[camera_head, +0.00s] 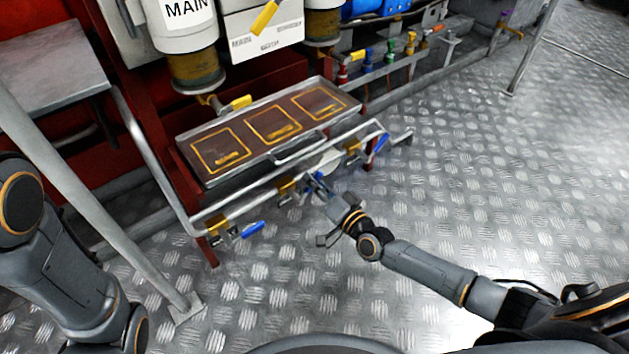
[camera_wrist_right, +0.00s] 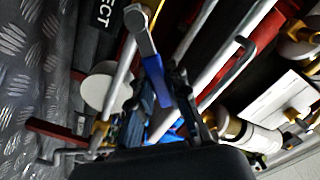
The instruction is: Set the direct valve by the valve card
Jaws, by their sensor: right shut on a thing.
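My right gripper (camera_head: 317,184) is at the middle valve (camera_head: 288,187) under the tray's front edge. It is shut on that valve's blue lever handle, which shows between the fingers in the right wrist view (camera_wrist_right: 157,85). A dark label ending in "ECT" (camera_wrist_right: 105,22) shows in that view; the rest of its word is cut off. My left arm comes in at the left edge, with its gripper out of view. I cannot make out a valve card.
A tray (camera_head: 232,173) with three yellow-outlined panels lies above the pipe. Other brass valves with blue levers sit left (camera_head: 253,229) and right (camera_head: 381,143). A white disc (camera_head: 325,163) is beside the gripper. A grey post (camera_head: 90,210) stands left.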

